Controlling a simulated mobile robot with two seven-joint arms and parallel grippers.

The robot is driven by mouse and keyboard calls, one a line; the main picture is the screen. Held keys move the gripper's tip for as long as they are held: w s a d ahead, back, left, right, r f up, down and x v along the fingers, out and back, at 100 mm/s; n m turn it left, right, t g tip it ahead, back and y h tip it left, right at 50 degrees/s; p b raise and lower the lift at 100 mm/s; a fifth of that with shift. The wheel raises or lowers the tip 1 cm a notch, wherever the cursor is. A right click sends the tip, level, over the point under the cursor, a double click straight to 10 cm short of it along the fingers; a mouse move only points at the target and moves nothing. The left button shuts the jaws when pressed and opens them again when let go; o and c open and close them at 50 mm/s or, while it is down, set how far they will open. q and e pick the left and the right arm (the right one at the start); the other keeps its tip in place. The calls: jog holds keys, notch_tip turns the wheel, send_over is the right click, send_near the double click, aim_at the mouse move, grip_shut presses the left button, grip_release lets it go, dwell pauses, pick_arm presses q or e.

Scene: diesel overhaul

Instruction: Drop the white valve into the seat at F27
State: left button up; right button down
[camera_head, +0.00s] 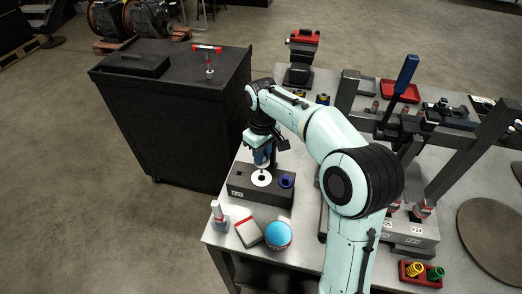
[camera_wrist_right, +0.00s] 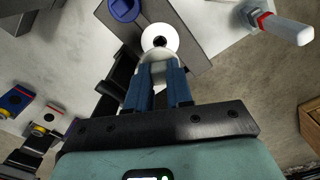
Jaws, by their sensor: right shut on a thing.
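A dark block (camera_head: 240,193) with a small white label, which seems to read F27, stands near the table's left edge. On its top is a white disc-like seat (camera_head: 261,179) with a dark centre; it also shows in the right wrist view (camera_wrist_right: 160,34). My right gripper (camera_head: 262,160) points down just above this seat. In the right wrist view its blue fingers (camera_wrist_right: 157,88) are shut on a pale valve (camera_wrist_right: 155,62), mostly hidden between them. I cannot tell whether the valve touches the seat. My left gripper is not in view.
A blue ring (camera_head: 286,181) sits beside the white seat on the same block. In front stand a white bottle-like thing with a red band (camera_head: 218,215), a red-and-white box (camera_head: 248,231) and a blue-topped round can (camera_head: 278,235). A black cabinet (camera_head: 180,110) stands left.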

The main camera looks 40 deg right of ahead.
jog(key=shift+f+b, duration=0.3)
jog(key=shift+f, duration=0.45)
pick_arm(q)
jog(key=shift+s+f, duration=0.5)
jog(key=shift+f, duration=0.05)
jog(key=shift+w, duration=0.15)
pick_arm(e)
jog(key=shift+w, duration=0.15)
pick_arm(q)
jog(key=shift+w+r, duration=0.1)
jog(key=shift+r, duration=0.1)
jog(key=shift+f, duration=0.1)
pick_arm(e)
jog(key=shift+f, duration=0.15)
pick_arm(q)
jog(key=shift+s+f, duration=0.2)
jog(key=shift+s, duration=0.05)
pick_arm(e)
jog(key=shift+f, duration=0.35)
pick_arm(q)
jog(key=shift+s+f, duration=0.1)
pick_arm(e)
jog(key=shift+f, duration=0.25)
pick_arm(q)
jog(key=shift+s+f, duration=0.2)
pick_arm(e)
jog(key=shift+f, duration=0.4)
